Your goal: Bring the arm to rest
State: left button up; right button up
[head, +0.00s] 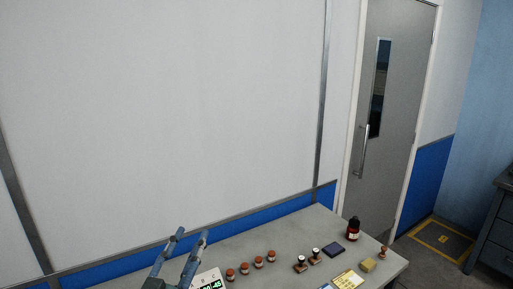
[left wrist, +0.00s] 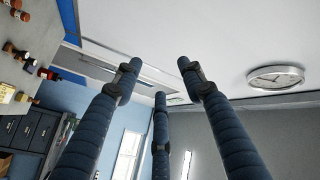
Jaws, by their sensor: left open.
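My left gripper (head: 191,239) rises from the bottom edge of the head view, at the near left end of the grey bench (head: 230,252). Its blue-grey fingers point up and stand apart, with nothing between them. In the left wrist view, the fingers of the left gripper (left wrist: 158,72) are spread and empty against the ceiling and far wall. The bench shows at a slant in the upper left of that view. My right gripper is in neither view.
On the bench stand several brown-capped jars (head: 258,262), stamps (head: 300,264), a dark pad (head: 333,249), a dark red bottle (head: 353,229), and a yellow block (head: 368,265). A display with green digits (head: 210,284) is right beside the left gripper. A wall (head: 170,110) stands behind.

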pick_arm(q)
jog(key=s+a+f+n+g+y, duration=0.2)
jog(key=a+f, duration=0.1)
jog(key=f, duration=0.3)
jog(key=s+a+f+n+g+y, duration=0.2)
jog(key=f, duration=0.4)
jog(key=s+f+n+g, duration=0.1)
jog(key=s+f+g, duration=0.5)
jog(key=s+f, duration=0.5)
jog(key=s+f+n+g, duration=0.1)
jog(key=s+f+g, duration=0.6)
jog(key=s, duration=0.8)
notch_tip(320, 180, down, 32)
jog(key=s+r+b, duration=0.1)
jog(key=s+b, duration=0.1)
jog(key=b, duration=0.3)
jog(key=s+a+f+b, duration=0.1)
jog(key=s+f+b, duration=0.1)
jog(key=s+f, duration=0.6)
jog(key=s+a+f+g+b, duration=0.1)
jog(key=s+a+f+b, duration=0.1)
jog(key=s+f, duration=0.7)
notch_tip(320, 180, down, 6)
jog(key=shift+s+a+r+m+h+b, duration=0.2)
jog(key=shift+s+a+m+h+b, duration=0.1)
jog(key=shift+b, duration=0.2)
